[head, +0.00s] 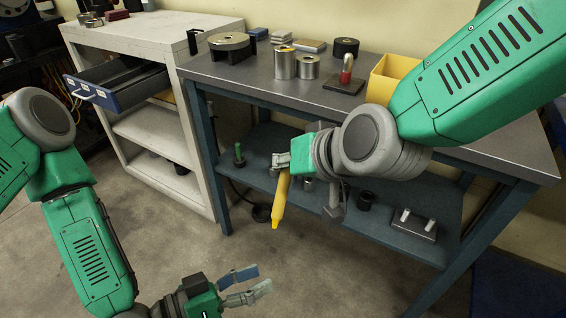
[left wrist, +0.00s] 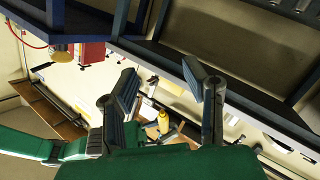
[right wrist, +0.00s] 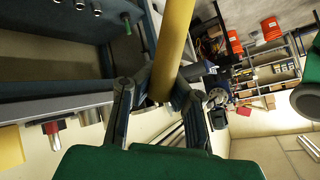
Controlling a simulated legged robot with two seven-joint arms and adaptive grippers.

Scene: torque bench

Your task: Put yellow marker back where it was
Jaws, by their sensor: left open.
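The yellow marker (head: 279,206) hangs tip down from my right gripper (head: 283,166), in front of the bench and clear of it. The right wrist view shows the marker (right wrist: 174,42) between the two fingers (right wrist: 155,90), which are shut on it. My left gripper (head: 262,280) is low over the floor at the bottom of the head view, open and apart from the marker. Its spread fingers (left wrist: 164,92) show in the left wrist view with nothing held between them. My right arm hides part of the bench top and lower shelf.
The bench top (head: 225,75) carries metal cylinders (head: 285,62), a red-and-steel piece (head: 346,75) and a yellow bin (head: 388,78). A lower shelf (head: 395,212) holds a block with two pins (head: 414,224). A white cabinet (head: 150,35) with an open blue drawer (head: 118,86) stands left.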

